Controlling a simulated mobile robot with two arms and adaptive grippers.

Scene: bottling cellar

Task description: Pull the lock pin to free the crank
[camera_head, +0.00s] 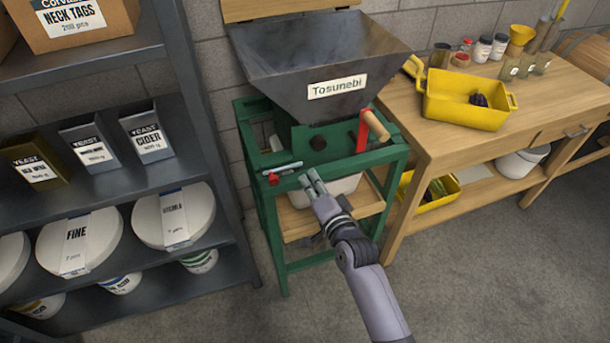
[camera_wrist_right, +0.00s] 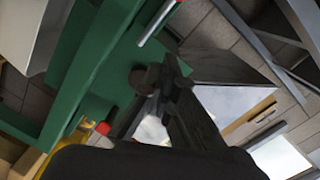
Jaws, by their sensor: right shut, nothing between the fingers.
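A green-framed mill carries a red crank (camera_head: 363,133) with a wooden handle (camera_head: 376,125) on its right front. The lock pin (camera_head: 286,168), a short metal rod with a red knob (camera_head: 273,179), lies along the top left of the green frame. My right gripper (camera_head: 312,181) is shut and empty, just right of the pin and in front of the frame, apart from the knob. In the right wrist view my dark fingers (camera_wrist_right: 166,82) are close together before the green panel (camera_wrist_right: 112,65). A metal rod (camera_wrist_right: 158,22) shows above them. My left gripper is out of view.
A grey hopper (camera_head: 285,65) tops the mill, with a pale tub (camera_head: 345,187) below. A dark shelf (camera_head: 120,185) with tubs stands at left. A wooden bench (camera_head: 440,145) with a yellow bin (camera_head: 460,110) stands at right. The floor in front is clear.

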